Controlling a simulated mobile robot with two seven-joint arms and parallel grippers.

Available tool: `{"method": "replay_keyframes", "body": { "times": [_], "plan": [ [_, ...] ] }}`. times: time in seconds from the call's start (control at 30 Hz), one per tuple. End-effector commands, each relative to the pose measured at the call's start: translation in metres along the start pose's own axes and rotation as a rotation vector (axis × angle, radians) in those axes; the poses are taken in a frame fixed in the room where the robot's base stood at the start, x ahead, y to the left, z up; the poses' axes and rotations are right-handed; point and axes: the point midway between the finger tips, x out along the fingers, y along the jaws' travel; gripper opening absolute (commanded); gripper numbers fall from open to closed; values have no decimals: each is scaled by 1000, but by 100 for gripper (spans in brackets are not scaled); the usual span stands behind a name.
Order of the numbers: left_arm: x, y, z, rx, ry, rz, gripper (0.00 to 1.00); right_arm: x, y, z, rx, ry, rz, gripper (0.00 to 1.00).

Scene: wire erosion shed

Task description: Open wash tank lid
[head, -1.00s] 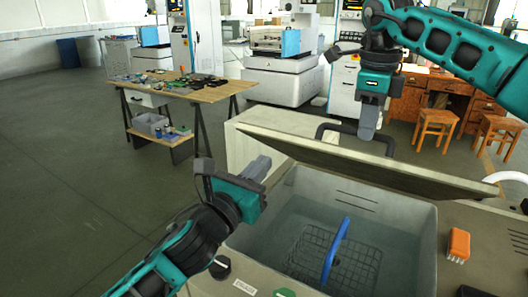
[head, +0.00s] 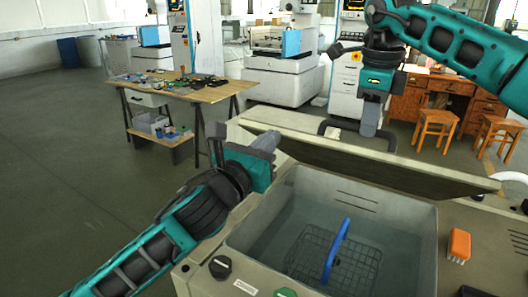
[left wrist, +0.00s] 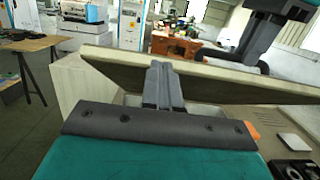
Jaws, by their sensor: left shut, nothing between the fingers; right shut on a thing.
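The wash tank lid (head: 380,167) stands tilted up above the open tank, its dark underside facing me. My right gripper (head: 369,128) is shut on the lid's black handle (head: 324,129), behind the lid's upper edge. My left gripper (head: 268,143) is shut and empty, at the left end of the lid's underside. In the left wrist view its closed fingers (left wrist: 160,72) overlap the lid (left wrist: 215,82); I cannot tell if they touch it. The wash tank (head: 425,212) is open below, with a wire basket and its blue handle (head: 336,250) inside.
Black knob (head: 220,267) and green button (head: 285,293) are on the front edge. A wooden workbench (head: 190,92) with small parts stands behind left. Stools (head: 437,125) stand at back right. Floor at left is clear.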

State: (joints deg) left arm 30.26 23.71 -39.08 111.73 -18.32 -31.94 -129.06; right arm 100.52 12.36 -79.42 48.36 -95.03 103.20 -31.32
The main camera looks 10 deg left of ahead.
Motion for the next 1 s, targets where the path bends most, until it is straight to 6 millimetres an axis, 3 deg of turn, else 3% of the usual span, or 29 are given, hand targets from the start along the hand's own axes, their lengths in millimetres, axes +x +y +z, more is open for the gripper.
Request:
{"method": "replay_keyframes", "body": {
  "times": [0.03, 0.33, 0.37, 0.4, 0.6, 0.7, 0.87, 1.0],
  "plan": [
    [3, 3, 6, 2, -10, 6, 0, 12, 2, -2, 2, 17, 18, 0],
    [5, 5, 8, 1, -14, 10, 0, 12, 6, 0, -5, 21, 29, 0],
    [5, 5, 8, 1, -14, 10, 0, 12, 7, 0, -6, 21, 30, 20],
    [5, 5, 8, 2, -14, 11, 0, 12, 7, 0, -7, 20, 31, 23],
    [4, 5, 5, 2, -7, 11, 0, 11, 7, 1, -10, 18, 29, 42],
    [4, 5, 4, 2, -4, 11, 0, 9, 7, 2, -10, 16, 28, 42],
    [4, 4, 2, 1, 1, 11, 0, -8, 6, 2, -9, 13, 22, 42],
    [4, 4, 1, 0, 2, 10, 0, -37, 6, 2, -7, 12, 18, 42]
  ]
}}
